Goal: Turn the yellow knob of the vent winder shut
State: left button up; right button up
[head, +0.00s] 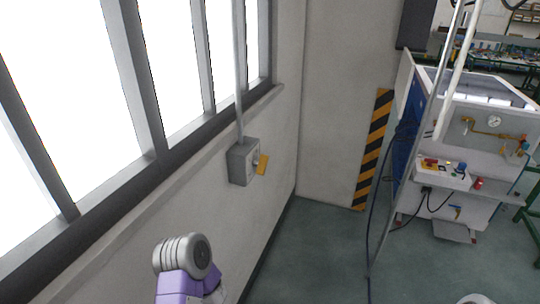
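The vent winder (239,164) is a grey box fixed to the wall under the window at the left, with a grey pipe running up from it. Its yellow knob (262,165) sticks out from the right face of the box and is tilted from upright. Nothing touches the knob. A purple and grey link of my arm shows at the bottom, below the winder and apart from it. Neither of my grippers is in view.
A generator bench (465,150) with a gauge and a control box (442,173) stands at the right. A black and yellow striped panel (374,150) is on the far wall. A dark hose hangs beside the bench. The floor (315,250) between wall and bench is clear.

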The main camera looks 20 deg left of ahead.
aim_at(262, 164)
jog(key=i, duration=1.25)
jog(key=u, duration=0.5)
